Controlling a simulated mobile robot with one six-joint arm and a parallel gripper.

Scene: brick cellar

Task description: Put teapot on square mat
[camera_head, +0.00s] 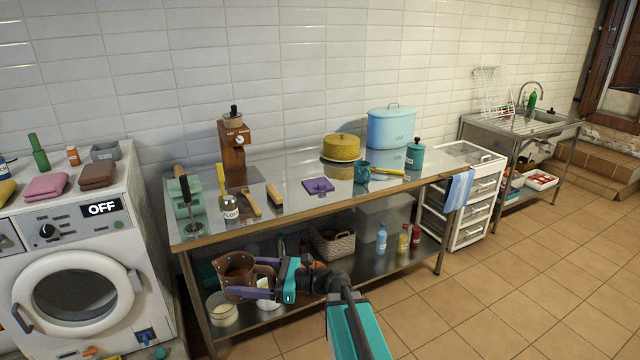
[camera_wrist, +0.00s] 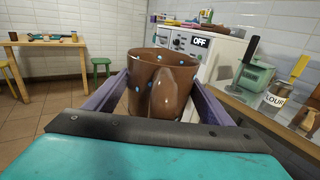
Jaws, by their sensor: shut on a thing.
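My gripper (camera_head: 252,280) has purple fingers shut on a brown vessel with blue dots, which I take to be the teapot (camera_head: 236,268). It is held upright in the air in front of the steel table, below the tabletop height in the picture. In the wrist view the teapot (camera_wrist: 165,85) sits between both fingers, open at the top, with a bulging spout-like part facing the camera; its far side is hidden. A flat purple square, likely the square mat (camera_head: 318,186), lies mid-table, up and right of my gripper, with a small dark mark on it.
The steel table (camera_head: 285,208) has a wooden front edge. A washing machine (camera_head: 75,270) stands left. Floor at right is clear.

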